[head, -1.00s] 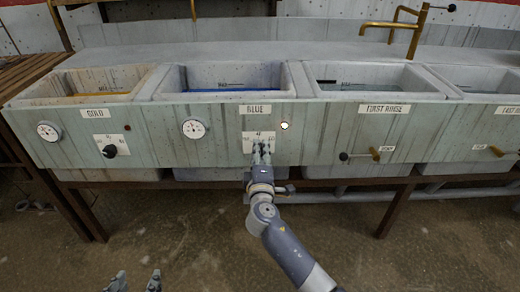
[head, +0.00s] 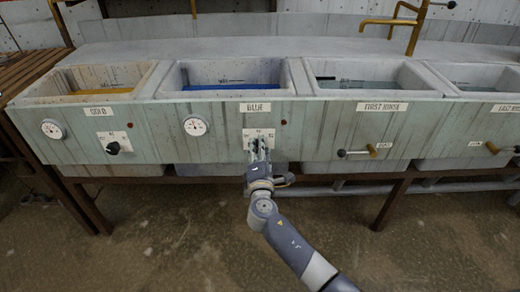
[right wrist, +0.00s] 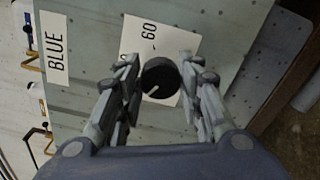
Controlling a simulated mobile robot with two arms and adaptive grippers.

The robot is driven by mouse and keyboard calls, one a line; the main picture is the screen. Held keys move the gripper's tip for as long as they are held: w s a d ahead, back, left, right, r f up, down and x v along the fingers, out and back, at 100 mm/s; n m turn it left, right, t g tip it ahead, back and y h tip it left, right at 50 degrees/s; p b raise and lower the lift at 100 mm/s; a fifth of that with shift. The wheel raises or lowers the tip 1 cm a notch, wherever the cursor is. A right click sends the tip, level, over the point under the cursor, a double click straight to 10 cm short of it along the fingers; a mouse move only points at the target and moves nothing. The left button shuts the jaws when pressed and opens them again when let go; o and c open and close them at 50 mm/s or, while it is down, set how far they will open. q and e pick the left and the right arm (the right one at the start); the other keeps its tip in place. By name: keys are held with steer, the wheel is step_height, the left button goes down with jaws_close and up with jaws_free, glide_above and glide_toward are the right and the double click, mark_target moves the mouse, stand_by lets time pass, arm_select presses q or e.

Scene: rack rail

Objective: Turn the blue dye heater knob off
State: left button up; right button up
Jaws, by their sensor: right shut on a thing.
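The blue dye heater knob (right wrist: 160,78) is round and black with a white pointer line, on a white scale plate below the BLUE label (right wrist: 54,47). In the right wrist view the knob sits between the fingers of my right gripper (right wrist: 163,84), which is shut on it. The pointer line slants to the lower left in that view. In the head view my right gripper (head: 260,147) reaches up to the scale plate (head: 258,136) and hides most of the knob. The small light (head: 284,123) right of the BLUE label is dark red. My left gripper is not in view.
The blue tank (head: 230,74) stands between the gold tank (head: 98,80) and the first rinse tank (head: 372,74). The gold knob (head: 113,148) is to the left; a lever valve (head: 358,152) is to the right. A dial gauge (head: 195,125) is near.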

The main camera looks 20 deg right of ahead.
steer(key=shift+f, duration=0.15)
steer(key=o, duration=1.1)
steer(key=shift+c, duration=0.2)
steer(key=shift+s, duration=0.15)
steer(key=v, duration=1.1)
steer(key=shift+s+a, duration=0.2)
steer(key=shift+s, duration=0.15)
